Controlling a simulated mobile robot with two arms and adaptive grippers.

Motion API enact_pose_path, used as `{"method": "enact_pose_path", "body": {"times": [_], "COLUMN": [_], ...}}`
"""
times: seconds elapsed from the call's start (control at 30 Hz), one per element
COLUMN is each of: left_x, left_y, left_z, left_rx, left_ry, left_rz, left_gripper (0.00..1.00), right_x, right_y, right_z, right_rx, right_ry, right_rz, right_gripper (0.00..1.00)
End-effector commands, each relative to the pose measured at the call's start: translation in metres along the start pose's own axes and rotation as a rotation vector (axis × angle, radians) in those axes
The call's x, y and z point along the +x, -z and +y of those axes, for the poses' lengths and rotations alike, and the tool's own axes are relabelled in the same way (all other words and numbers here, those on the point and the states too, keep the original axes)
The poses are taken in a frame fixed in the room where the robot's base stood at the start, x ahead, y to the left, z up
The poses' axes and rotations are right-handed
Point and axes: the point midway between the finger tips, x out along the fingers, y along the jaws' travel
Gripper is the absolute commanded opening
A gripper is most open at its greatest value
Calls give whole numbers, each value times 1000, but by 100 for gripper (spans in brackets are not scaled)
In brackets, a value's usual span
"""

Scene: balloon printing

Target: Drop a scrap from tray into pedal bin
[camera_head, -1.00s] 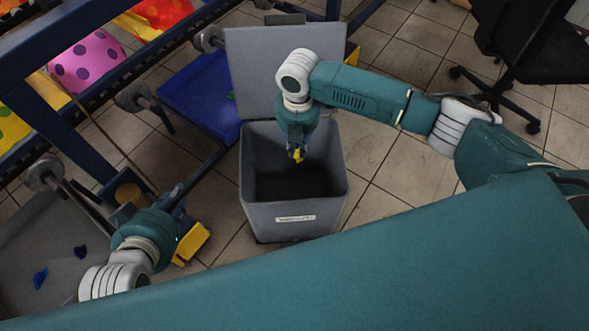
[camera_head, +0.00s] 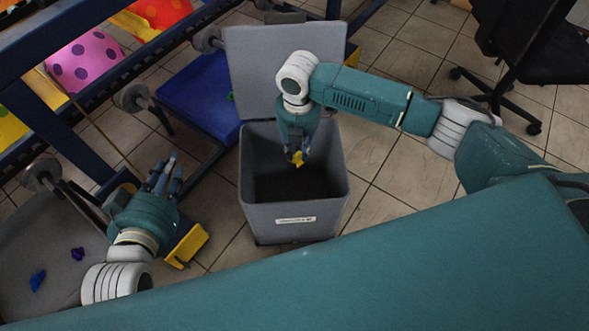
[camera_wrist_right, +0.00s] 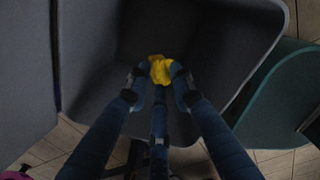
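The grey pedal bin (camera_head: 290,222) stands on the floor with its lid (camera_head: 262,70) raised. My right gripper (camera_head: 297,158) points down over its mouth, shut on a crumpled yellow scrap (camera_head: 297,160). In the right wrist view the scrap (camera_wrist_right: 160,69) sits between the fingertips, with the bin's dark inside behind it. The grey tray (camera_head: 50,240) at the lower left holds a blue scrap (camera_head: 38,280) and a purple scrap (camera_head: 78,254). My left gripper (camera_head: 168,168) is beside the tray, empty, its fingers apart and pointing up in the picture.
A blue metal frame (camera_head: 60,50) with rollers and balloons (camera_head: 85,60) fills the upper left. A blue tray (camera_head: 205,98) is left of the bin. A yellow block (camera_head: 187,245) is near my left gripper. A black chair (camera_head: 530,40) stands at the upper right. Tiled floor is clear right of the bin.

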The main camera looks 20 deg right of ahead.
Motion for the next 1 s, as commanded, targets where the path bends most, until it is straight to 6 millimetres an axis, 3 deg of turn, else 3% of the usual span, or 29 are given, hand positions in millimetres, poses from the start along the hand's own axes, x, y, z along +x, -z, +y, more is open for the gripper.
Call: {"method": "enact_pose_path", "body": {"times": [0.43, 0.8, 1.0], "left_x": [0, 0, 0], "left_y": [0, 0, 0], "left_z": [0, 0, 0], "left_rx": [0, 0, 0], "left_ry": [0, 0, 0], "left_rz": [-1, -1, -1], "left_gripper": [23, 23, 23], "right_x": [-8, -82, -111], "right_y": [0, -1, -1], "right_z": [1, 1, 1], "right_rx": [0, 0, 0], "right_ry": [-2, -4, -2], "right_rz": [0, -2, -1], "right_gripper": [35, 35, 35]}}
